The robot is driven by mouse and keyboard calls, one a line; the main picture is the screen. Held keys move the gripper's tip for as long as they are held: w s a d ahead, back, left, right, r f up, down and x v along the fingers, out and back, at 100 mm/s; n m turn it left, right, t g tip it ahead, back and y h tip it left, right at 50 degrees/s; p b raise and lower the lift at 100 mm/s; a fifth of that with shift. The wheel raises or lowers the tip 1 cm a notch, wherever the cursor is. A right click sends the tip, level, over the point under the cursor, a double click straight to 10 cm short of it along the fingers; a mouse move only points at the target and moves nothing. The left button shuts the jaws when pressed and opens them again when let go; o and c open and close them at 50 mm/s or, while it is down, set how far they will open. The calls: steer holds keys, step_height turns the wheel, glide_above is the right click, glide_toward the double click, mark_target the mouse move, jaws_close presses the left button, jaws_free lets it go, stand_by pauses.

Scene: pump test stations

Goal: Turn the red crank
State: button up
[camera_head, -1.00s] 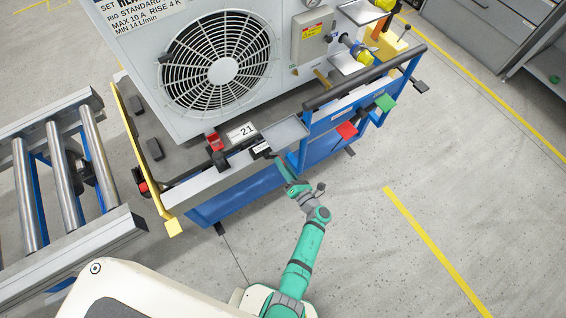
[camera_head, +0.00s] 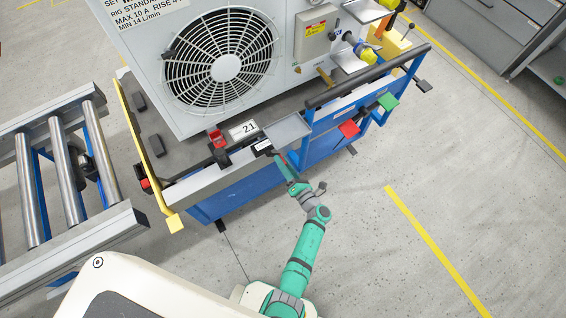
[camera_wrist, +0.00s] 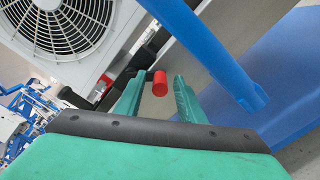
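A red cylindrical grip (camera_wrist: 160,83), which looks like the handle of the red crank, shows in the wrist view. It lies between the two fingertips of my gripper (camera_wrist: 158,88), with a gap visible on each side. The green fingers are apart, so my gripper is open. How deep the grip sits between the fingers is hard to tell. In the head view my gripper (camera_head: 282,163) is at the front side of the blue test cart (camera_head: 235,185), just below its grey tray. The crank's arm and pivot are not clear.
A fan unit (camera_head: 222,70) stands on the cart. Red (camera_head: 349,129) and green (camera_head: 388,101) pads stick out to the right. A roller conveyor (camera_head: 65,180) stands left. Floor at right is clear.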

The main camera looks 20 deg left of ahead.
steer(key=v, duration=1)
steer(key=shift+s+d, duration=0.3)
steer(key=s+d+r+m+t+h, duration=0.1)
steer(key=s+d+r+m+h, duration=0.2)
steer(key=s+r+m, duration=0.6)
steer(key=s+d+r+m+t+h, duration=0.1)
steer(key=s+d+r+m+h, duration=0.2)
steer(key=m, duration=1.1)
steer(key=s+d+r+m+t+h, duration=0.2)
steer(key=s+r+m+h, duration=0.6)
steer(key=s+r+m, duration=0.4)
steer(key=s+d+r, duration=0.1)
steer(key=s+r, duration=0.2)
steer(key=shift+s, duration=0.1)
steer(key=shift+c, duration=0.4)
